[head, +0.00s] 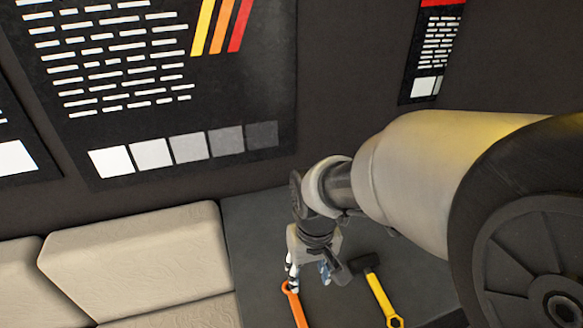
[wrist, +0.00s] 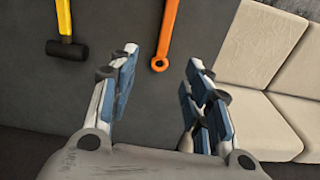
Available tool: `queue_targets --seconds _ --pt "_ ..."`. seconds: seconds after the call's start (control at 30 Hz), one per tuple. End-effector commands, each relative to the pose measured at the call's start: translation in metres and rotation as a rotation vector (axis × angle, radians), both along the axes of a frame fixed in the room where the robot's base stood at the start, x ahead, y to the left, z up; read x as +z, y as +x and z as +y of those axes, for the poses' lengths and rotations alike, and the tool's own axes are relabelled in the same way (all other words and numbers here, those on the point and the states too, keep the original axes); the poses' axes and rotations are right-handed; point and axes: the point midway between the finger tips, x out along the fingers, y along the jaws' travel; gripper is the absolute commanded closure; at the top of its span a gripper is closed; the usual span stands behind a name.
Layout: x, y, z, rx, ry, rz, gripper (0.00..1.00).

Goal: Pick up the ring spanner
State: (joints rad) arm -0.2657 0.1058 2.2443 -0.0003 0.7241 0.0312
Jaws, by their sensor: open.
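The ring spanner is orange, and its shaft (head: 296,308) lies on the dark grey surface below my gripper (head: 308,272) in the head view. In the wrist view the spanner (wrist: 167,30) runs down from the top edge, and its ring end shows between the fingertips of my gripper (wrist: 163,58). My gripper is open, with blue-padded fingers apart on either side of the ring in the picture. Nothing is held. The spanner's far end is out of frame in both views. I cannot tell how high the fingers are above it.
A mallet with a yellow handle (head: 382,298) and black head lies right of the spanner in the head view; it also shows in the wrist view (wrist: 65,25). A beige cushioned seat (head: 140,260) borders the grey surface (head: 250,235). A dark wall with posters stands behind.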

Motion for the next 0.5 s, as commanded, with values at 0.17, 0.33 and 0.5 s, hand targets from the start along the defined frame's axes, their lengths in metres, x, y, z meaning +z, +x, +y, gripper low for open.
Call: queue_targets --seconds 0.17,0.33,0.5 --pt "-0.023 0.009 0.019 0.038 -0.016 0.056 0.55" --pt "-0.046 0.01 0.023 0.046 -0.021 0.069 0.55" --pt "-0.083 0.009 0.022 0.046 -0.021 0.069 0.55"
